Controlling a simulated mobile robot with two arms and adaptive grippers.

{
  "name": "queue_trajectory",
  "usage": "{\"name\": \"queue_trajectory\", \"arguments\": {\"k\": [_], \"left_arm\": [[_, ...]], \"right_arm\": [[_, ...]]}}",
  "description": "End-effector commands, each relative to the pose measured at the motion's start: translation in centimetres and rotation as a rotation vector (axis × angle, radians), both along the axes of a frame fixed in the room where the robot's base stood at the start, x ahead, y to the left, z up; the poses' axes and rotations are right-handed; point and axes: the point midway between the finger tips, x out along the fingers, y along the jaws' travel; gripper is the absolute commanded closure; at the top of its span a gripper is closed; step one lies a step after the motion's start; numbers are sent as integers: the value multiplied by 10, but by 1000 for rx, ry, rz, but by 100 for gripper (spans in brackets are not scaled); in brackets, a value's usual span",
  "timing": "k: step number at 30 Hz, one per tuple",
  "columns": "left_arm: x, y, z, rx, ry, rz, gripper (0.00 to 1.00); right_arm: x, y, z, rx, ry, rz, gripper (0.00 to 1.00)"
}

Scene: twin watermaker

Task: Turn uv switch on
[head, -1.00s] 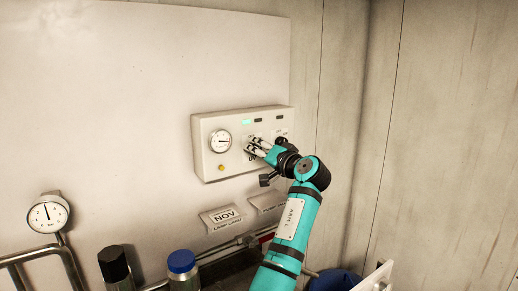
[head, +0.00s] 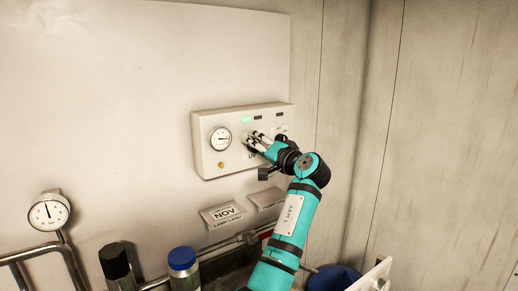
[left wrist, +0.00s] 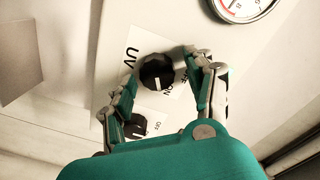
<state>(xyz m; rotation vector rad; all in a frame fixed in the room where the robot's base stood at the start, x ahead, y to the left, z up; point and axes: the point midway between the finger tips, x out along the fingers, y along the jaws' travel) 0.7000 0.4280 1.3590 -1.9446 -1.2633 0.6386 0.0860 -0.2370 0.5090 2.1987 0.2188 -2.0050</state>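The black UV switch knob (left wrist: 156,71) sits on a white label marked UV and ON in the left wrist view. A pale pointer line shows on it, but I cannot tell its exact setting. My left gripper (left wrist: 163,68) is open, with one finger on each side of the knob and small gaps showing. In the head view my left gripper (head: 251,138) is at the front of the cream control box (head: 206,165) and hides most of the UV knob. My right gripper is not in view.
A second black knob (left wrist: 139,127) lies close to one finger.

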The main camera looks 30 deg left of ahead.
Motion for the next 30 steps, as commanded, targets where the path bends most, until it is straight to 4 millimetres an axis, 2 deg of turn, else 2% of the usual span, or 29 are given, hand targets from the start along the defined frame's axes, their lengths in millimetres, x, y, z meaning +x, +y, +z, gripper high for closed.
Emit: {"name": "queue_trajectory", "arguments": {"k": [7,11,24,30], "left_arm": [[0,0,-2,-3,3,0,41],[-2,-7,-2,-4,2,-1,41],[-36,-85,-1,-4,3,-2,41],[-45,-106,1,-2,2,0,41]], "right_arm": [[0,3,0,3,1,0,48],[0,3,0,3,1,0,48],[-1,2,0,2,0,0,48],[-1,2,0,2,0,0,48]]}}
